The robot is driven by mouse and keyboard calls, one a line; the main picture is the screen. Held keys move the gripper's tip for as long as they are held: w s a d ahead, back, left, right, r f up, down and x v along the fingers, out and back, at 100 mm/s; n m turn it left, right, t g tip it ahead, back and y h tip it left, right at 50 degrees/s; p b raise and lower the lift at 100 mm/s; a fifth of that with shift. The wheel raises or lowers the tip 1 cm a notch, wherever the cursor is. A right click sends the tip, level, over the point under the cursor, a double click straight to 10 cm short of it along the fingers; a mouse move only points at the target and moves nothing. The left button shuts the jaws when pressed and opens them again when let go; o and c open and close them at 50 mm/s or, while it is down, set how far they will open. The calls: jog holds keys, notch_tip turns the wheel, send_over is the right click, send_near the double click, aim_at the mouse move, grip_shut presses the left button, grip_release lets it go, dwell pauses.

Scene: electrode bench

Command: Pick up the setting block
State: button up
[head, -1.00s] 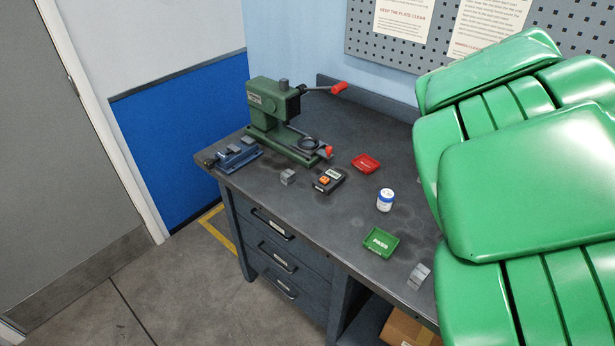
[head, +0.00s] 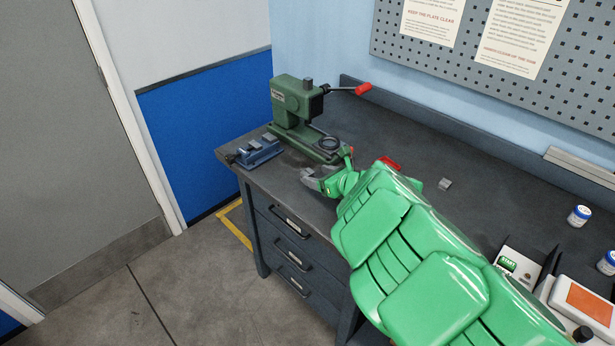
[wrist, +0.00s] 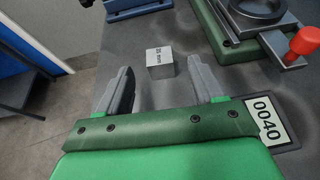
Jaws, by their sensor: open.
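The setting block is a small grey block (wrist: 160,62) marked with a number and "mm", standing on the dark bench in the wrist view. My gripper (wrist: 161,84) is open, with one finger to the left and one to the right of the block's near side. The block lies at or just past the fingertips, with gaps on both sides and nothing held. In the head view my gripper (head: 316,177) is low over the bench near its front edge, and I cannot make out the block there.
A green press (head: 298,108) with a red-tipped lever stands behind my gripper. A blue vise (head: 260,151) is to the left. A dark device with a "0040" display (wrist: 266,118) sits close right. Another small grey block (head: 445,184) lies farther right, with clear bench around it.

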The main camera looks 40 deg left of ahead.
aim_at(308, 172)
jog(key=shift+x, duration=3.75)
jog(key=shift+r, duration=0.1)
grip_shut()
jog(key=shift+r, duration=0.15)
